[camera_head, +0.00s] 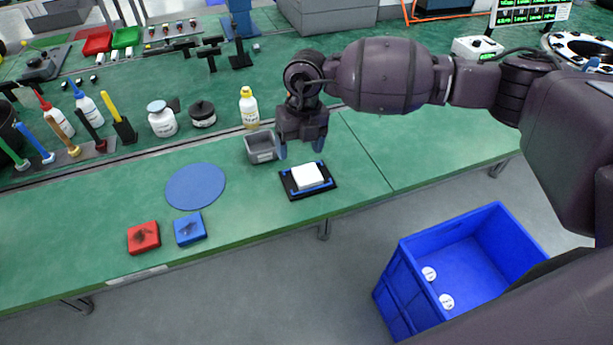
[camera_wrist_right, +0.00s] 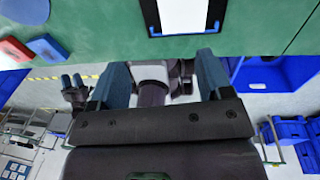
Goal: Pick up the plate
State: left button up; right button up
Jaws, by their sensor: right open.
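A white square plate (camera_head: 308,177) lies on a black fixture (camera_head: 291,192) with blue corner pieces, near the front edge of the green bench. My right gripper (camera_head: 300,147) points down with its two blue fingers spread. It is above and just behind the plate, apart from it, with nothing between the fingers. In the right wrist view the white plate (camera_wrist_right: 183,14) is partly cut off at the top, beyond the open right gripper (camera_wrist_right: 163,76). My left gripper does not show in the head view.
A grey bin (camera_head: 261,147) stands just left of the right gripper. A blue disc (camera_head: 195,186), a red block (camera_head: 144,237) and a blue block (camera_head: 189,229) lie to the left. A blue crate (camera_head: 405,287) stands below the bench at right. Bottles stand behind.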

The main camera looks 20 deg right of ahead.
aim_at(306, 170)
jog(key=shift+t+h, duration=0.3)
jog(key=shift+h, duration=0.3)
jog(key=f, duration=0.3)
jog(key=w+d+f+b, duration=0.1)
jog(key=f, duration=0.2)
jog(key=w+d+f, duration=0.1)
jog(key=f, duration=0.3)
jog(key=shift+b, duration=0.3)
jog(key=shift+r, duration=0.1)
jog(key=c, duration=0.6)
